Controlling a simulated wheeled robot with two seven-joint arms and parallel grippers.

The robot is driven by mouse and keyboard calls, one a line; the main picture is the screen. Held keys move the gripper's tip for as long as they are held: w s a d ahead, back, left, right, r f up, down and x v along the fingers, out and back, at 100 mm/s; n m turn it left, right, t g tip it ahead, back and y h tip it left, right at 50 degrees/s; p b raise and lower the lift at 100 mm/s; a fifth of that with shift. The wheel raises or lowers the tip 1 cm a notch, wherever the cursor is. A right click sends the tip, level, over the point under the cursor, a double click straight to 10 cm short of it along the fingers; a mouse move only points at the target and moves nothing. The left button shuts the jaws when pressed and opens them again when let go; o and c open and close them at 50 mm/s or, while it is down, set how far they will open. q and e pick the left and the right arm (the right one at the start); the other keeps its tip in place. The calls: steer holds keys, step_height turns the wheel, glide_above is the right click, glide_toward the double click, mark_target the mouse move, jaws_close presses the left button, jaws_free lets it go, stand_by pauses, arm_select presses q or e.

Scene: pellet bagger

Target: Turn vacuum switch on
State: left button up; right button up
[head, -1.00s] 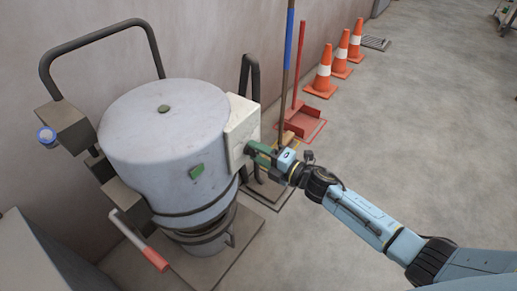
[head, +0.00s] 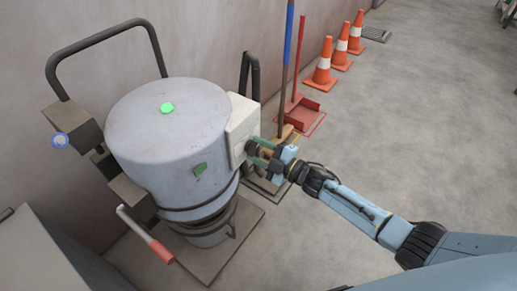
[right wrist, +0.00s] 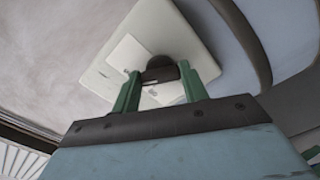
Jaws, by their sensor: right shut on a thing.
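The vacuum switch is a dark rotary knob (right wrist: 160,70) on a white switch box (head: 242,120). The box is on the right side of the grey drum-shaped machine (head: 165,125). My right gripper (head: 257,149) is at the front of the box. In the right wrist view, its green fingers (right wrist: 160,82) stand on either side of the knob, shut on it. The fingers partly hide the knob in the head view. A round lamp (head: 167,108) on the drum's lid glows bright green. My left gripper is not in view.
A lever with a red grip (head: 160,250) sticks out at the machine's lower left. A red dustpan (head: 303,113) and orange cones (head: 322,68) stand along the wall.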

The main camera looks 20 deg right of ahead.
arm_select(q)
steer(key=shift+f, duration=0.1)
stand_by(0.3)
arm_select(e)
steer(key=o, duration=1)
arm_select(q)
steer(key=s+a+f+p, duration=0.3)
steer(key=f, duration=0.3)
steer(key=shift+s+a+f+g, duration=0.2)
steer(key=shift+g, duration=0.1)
arm_select(e)
steer(key=v, duration=1.3)
steer(key=shift+s+d, duration=0.15)
